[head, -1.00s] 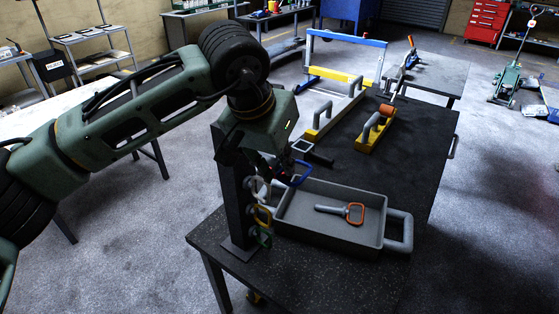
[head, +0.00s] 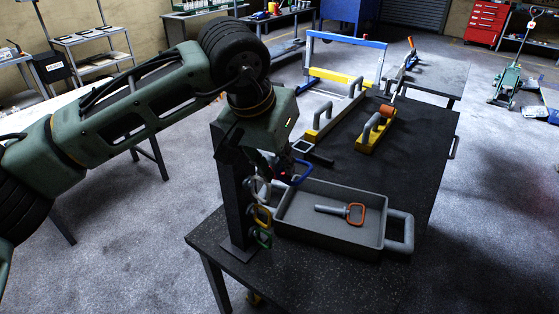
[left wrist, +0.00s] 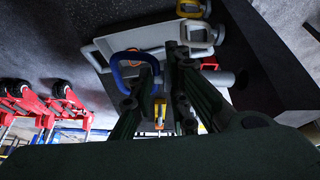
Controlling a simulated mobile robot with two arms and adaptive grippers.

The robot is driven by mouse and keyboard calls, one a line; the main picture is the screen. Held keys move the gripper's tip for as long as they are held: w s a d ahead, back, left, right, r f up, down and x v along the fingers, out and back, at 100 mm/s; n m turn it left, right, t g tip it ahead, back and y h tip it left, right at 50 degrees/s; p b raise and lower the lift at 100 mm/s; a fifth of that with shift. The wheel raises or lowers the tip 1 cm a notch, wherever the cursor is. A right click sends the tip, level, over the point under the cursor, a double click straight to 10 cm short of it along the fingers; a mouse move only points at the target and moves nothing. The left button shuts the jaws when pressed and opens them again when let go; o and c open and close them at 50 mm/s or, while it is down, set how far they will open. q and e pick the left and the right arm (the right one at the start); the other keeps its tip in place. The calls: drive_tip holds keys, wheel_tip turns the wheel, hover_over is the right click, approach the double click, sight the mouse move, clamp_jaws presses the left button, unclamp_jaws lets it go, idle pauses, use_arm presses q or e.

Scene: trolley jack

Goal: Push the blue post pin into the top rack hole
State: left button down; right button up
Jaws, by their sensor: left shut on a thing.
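The blue post pin has a blue loop handle (head: 301,175), which also shows in the left wrist view (left wrist: 121,70). My left gripper (left wrist: 160,85) is shut on the pin, with the blue handle on one side of the fingers and a grey shank toward the rack on the other. In the head view my left gripper (head: 282,170) is beside the upper part of the dark upright rack (head: 233,205). My gripper hides the top hole and the pin's tip, so I cannot tell how far in it is. My right gripper is not in view.
White, yellow (head: 263,215) and green (head: 264,238) pin handles stick out of the rack below. A grey tray (head: 330,246) close by holds an orange-handled pin (head: 354,213). A yellow block with an orange roller (head: 370,138) stands farther back. The bench's right side is clear.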

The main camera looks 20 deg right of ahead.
use_arm(q)
drive_tip(key=shift+w+a+p, duration=0.25)
drive_tip(key=shift+w+a, duration=0.85)
drive_tip(key=shift+w, duration=0.3)
drive_tip(key=shift+w+a+p, duration=0.2)
drive_tip(key=shift+w+a, duration=0.85)
drive_tip(key=shift+w, duration=0.3)
drive_tip(key=c, duration=1.6)
unclamp_jaws()
drive_tip(key=shift+r, duration=0.6)
drive_tip(key=shift+s+v, duration=0.2)
drive_tip(key=shift+v, duration=1.55)
drive_tip(key=shift+s+v, duration=0.15)
drive_tip(key=shift+v, duration=1.55)
